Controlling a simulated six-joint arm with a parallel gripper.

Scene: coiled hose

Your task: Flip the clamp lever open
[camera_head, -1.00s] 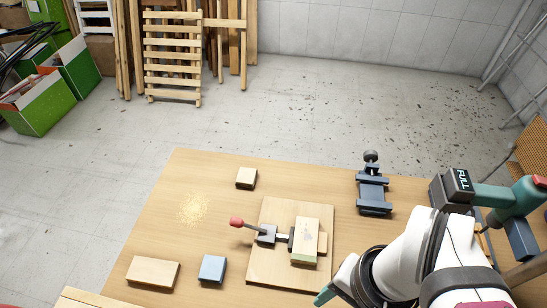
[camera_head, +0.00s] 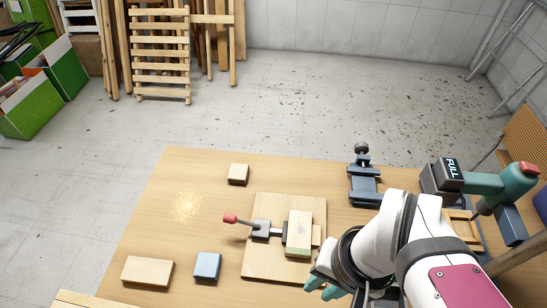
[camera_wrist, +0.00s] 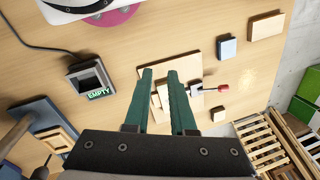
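The toggle clamp (camera_head: 262,228) is mounted on a wooden board (camera_head: 262,267). Its lever ends in a red grip (camera_head: 230,218) that points left, low over the board's edge. The clamp's arm reaches right to a pale wood block (camera_head: 299,240). In the wrist view, the red grip (camera_wrist: 223,87) shows to the right of the fingers, which partly hide the clamp and block. My gripper (camera_head: 323,284) is at the front right of the board, apart from the lever. Its two green fingers (camera_wrist: 160,73) are spread, with nothing seen held between them.
A blue block (camera_head: 207,266) and a wood block (camera_head: 147,271) lie front left. A small block (camera_head: 238,174) lies behind the clamp. A blue vise (camera_head: 364,188) and a green drill (camera_head: 487,185) stand right.

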